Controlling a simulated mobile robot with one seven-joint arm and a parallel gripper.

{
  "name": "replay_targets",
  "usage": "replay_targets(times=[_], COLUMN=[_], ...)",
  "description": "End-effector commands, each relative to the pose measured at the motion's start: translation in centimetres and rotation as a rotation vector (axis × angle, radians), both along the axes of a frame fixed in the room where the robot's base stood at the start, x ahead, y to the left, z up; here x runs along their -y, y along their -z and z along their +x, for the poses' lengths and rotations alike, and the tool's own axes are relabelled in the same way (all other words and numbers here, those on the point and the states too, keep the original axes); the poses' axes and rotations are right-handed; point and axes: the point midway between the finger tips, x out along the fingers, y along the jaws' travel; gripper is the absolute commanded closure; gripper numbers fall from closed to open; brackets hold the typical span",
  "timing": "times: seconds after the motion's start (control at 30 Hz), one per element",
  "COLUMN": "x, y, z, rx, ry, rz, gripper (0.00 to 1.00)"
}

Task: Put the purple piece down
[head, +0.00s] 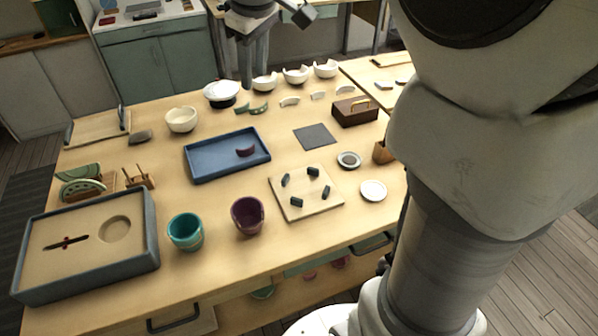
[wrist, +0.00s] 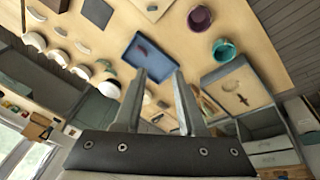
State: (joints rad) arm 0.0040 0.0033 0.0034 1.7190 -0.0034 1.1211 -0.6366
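The purple piece (head: 246,151) is a small curved shard lying in the right part of the blue tray (head: 205,168). In the wrist view, the purple piece (wrist: 141,50) shows small and dark in the blue tray (wrist: 158,62). My gripper (head: 247,82) is at the top of the head view, beyond the tray over the back of the table. In the wrist view, my gripper (wrist: 160,76) has its two fingers apart with nothing between them. It is well clear of the purple piece. A purple cup (head: 248,216) with an uneven rim stands at the front.
A teal cup (head: 185,232) stands left of the purple cup. A wooden board with dark pegs (head: 291,211), a dark mat (head: 314,137) and a brown box (head: 354,112) are on the right. Several white bowls (head: 295,75) line the back. A sand-filled box (head: 150,250) is front left.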

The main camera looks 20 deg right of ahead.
Motion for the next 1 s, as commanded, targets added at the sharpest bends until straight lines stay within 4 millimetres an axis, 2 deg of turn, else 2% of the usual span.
replay_targets(times=[0.03,0.27,0.4,0.5,0.6,0.7,1.0], x=[0.0,-0.2,-0.1,-0.1,-0.1,-0.1,-0.1], y=[-0.3,0.5,2.2,3.7,5.1,6.0,6.6], z=[-2.1,-10.3,-15.0,-17.8,-19.8,-21.0,-21.7], rx=[0.018,0.089,0.130,0.154,0.172,0.184,0.188], ry=[0.044,0.255,0.385,0.466,0.527,0.567,0.590], rz=[0.014,0.092,0.145,0.183,0.214,0.236,0.249], gripper=[0.60,0.60,0.60,0.60,0.60,0.60,0.60])
